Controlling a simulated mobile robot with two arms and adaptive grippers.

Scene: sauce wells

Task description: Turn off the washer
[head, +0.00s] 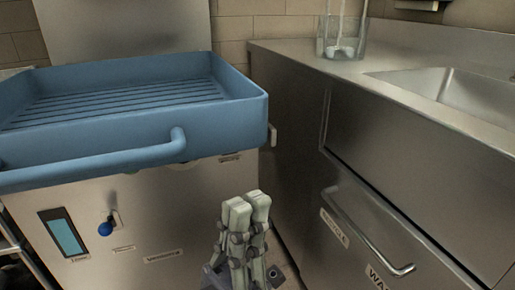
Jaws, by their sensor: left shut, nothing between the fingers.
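A steel appliance front (170,215), which may be the washer, stands at the left. It has a small cyan display (64,235) and a blue ball-shaped knob or lever tip (105,228), with small labels too blurred to read. My left gripper (247,207) points up at the lower middle of the head view. Its pale fingertips are together with nothing between them. It is to the right of the blue knob and apart from it. My right gripper is not in view.
A blue ribbed tray (258,99) with a front handle overhangs the appliance front. To the right, a steel counter (310,62) holds a glass container (341,38) and a sink (460,90). A drawer handle (365,240) juts out below, beside a label starting "WA".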

